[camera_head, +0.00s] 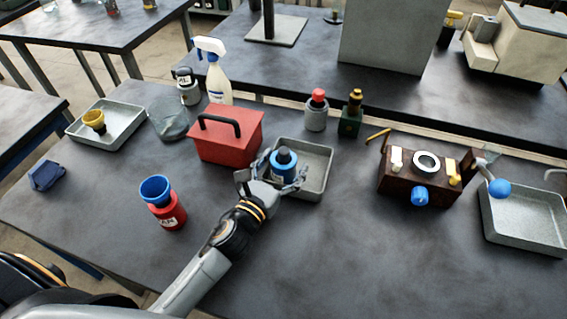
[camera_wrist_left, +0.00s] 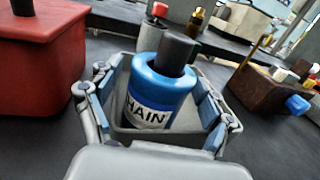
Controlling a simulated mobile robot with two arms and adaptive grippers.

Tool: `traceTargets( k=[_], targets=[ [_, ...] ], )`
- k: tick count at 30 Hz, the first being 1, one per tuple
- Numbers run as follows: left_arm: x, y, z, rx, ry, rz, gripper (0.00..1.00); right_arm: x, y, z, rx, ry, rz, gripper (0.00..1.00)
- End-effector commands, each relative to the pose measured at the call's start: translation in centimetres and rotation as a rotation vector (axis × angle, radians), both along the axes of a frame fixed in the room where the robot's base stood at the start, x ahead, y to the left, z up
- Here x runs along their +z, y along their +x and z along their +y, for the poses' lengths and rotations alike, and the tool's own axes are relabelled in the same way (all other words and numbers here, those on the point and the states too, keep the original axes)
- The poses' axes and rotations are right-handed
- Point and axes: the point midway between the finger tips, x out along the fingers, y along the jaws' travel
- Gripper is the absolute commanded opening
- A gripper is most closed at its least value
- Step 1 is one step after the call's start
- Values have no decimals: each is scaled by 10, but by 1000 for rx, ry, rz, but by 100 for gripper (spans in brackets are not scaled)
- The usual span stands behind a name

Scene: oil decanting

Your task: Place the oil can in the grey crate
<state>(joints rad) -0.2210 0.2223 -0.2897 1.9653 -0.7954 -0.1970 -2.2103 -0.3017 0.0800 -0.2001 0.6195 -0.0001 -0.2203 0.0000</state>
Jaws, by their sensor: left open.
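A blue oil can (camera_head: 283,164) with a black cap stands in the grey crate (camera_head: 322,184) at the middle of the table. In the left wrist view the blue can (camera_wrist_left: 158,92) shows a white label ending in "HAIN" and sits inside the crate's walls. My left gripper (camera_head: 283,186) is open around the can. Its two blue-padded fingers stand on either side of it, with a visible gap on the right. The can's base is hidden, so its contact with the crate floor cannot be seen. My right gripper is not in view.
A red toolbox (camera_head: 228,142) stands close left of the crate. A red can (camera_head: 171,212) with a blue funnel (camera_head: 156,189) stands farther left. A brown box (camera_head: 410,182) and a grey tray (camera_head: 522,237) are at right. The front middle table is clear.

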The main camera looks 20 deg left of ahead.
Motion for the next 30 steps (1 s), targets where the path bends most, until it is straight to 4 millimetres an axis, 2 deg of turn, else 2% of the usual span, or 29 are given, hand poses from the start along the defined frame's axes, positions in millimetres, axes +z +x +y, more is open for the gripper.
traceTargets(
  k=[3, 5, 8, 15, 21, 30],
  targets=[
    [5, 0, 0, 0, 0, -1, 81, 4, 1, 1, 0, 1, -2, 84],
    [1, -6, 1, 0, 0, 2, 81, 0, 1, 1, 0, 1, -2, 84],
    [-1, -21, 4, 0, 1, 2, 81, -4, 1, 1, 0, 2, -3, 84],
    [-2, -72, 14, 0, 0, 3, 81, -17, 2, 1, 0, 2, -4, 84],
    [0, -103, 20, 1, -1, 1, 81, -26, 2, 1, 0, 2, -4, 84],
    [3, -118, 23, 1, 0, -1, 81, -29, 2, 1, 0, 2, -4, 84]
  ],
)
